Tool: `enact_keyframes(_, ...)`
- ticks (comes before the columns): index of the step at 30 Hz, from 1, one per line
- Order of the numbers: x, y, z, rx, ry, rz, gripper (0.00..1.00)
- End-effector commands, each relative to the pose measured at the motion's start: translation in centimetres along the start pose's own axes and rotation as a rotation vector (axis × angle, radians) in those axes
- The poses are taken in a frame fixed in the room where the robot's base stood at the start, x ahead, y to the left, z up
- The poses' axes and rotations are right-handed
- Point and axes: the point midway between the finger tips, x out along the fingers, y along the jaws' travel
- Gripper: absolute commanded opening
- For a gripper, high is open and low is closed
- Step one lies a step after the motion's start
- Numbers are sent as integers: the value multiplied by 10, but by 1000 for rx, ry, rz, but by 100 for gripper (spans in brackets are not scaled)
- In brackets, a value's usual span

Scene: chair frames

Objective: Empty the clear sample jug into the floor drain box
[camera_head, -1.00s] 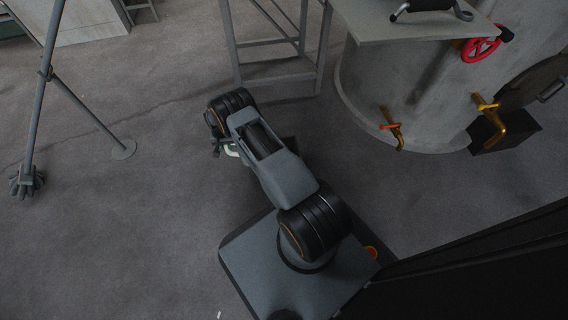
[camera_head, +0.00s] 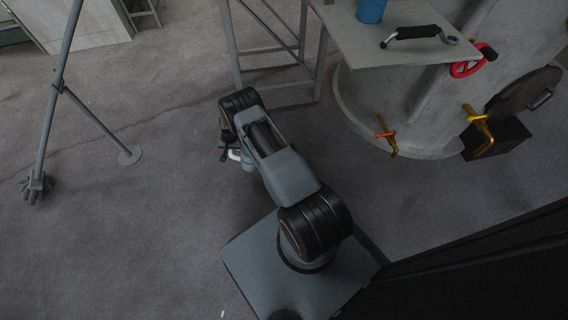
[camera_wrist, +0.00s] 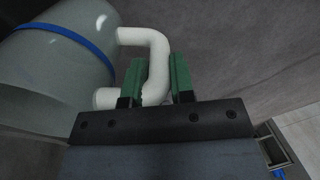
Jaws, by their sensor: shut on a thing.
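The clear jug (camera_wrist: 50,75) has a blue band and a white tubular handle (camera_wrist: 155,55). It lies tilted at the left of the wrist view, partly cut off by the frame edge. My gripper (camera_wrist: 158,82) is shut on the handle with its green fingers either side. In the head view my gripper (camera_head: 226,148) is mostly hidden by my arm, with a bit of white handle beside it. A black box (camera_head: 497,138) stands on the floor beside the grey tank. It may be the drain box. Its top opening and the jug's contents cannot be made out.
The grey tank (camera_head: 410,110) has brass taps (camera_head: 480,128) and a red wheel (camera_head: 468,66). A plate above it bears a blue can (camera_head: 370,10) and a black-handled tool (camera_head: 415,34). A metal frame (camera_head: 270,72) and tripod (camera_head: 48,130) stand behind. Floor between is clear.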

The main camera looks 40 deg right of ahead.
Motion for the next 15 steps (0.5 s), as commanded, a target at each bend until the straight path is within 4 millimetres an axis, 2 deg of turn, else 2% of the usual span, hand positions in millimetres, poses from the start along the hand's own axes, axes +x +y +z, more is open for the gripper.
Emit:
enact_keyframes(1, -10, 1, 0, 3, 0, -21, 0)
enact_keyframes(3, -14, 4, 1, 4, 5, -50, 0)
enact_keyframes(15, -37, 19, 3, 7, 41, -215, 0)
